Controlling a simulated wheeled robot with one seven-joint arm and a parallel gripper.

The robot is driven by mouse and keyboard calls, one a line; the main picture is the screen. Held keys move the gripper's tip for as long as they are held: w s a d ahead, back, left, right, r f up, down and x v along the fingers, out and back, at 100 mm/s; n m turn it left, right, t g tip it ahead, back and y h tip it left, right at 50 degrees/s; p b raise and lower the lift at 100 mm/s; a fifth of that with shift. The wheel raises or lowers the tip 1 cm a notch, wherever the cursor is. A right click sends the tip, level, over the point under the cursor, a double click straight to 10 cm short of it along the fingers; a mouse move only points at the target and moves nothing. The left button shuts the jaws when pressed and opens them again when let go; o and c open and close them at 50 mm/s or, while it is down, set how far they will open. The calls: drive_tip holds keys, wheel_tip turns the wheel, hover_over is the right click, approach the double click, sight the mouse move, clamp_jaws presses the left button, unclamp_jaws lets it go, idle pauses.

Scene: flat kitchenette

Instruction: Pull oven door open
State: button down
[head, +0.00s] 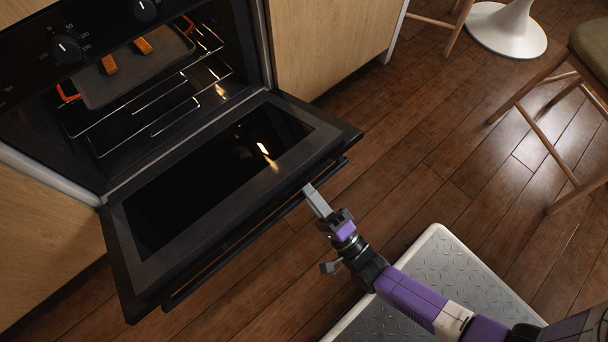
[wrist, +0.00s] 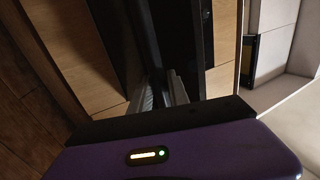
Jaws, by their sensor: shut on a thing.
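The oven door (head: 222,185) is hinged down and stands wide open, close to level, in the head view. Its bar handle (head: 215,262) runs along the door's outer edge. My gripper (head: 310,190) is at the right part of that edge, shut on the handle. In the wrist view my gripper's fingers (wrist: 160,92) reach toward the dark door edge (wrist: 158,40). The exact grip on the bar is hidden there by shadow. The oven cavity shows a tray (head: 135,70) on wire racks.
Orange pieces (head: 143,46) lie on the tray. Control knobs (head: 66,49) sit above the cavity. Wooden cabinets (head: 330,40) flank the oven. A stool (head: 560,110) and a white pedestal foot (head: 506,27) stand at the right. The wooden floor (head: 420,150) between is clear.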

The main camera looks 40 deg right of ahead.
drive_tip(key=shift+f+t, duration=0.3)
drive_tip(key=shift+f, duration=0.4)
drive_tip(key=c, duration=1.4)
unclamp_jaws()
drive_tip(key=shift+o, duration=0.2)
drive_tip(key=shift+s, duration=0.1)
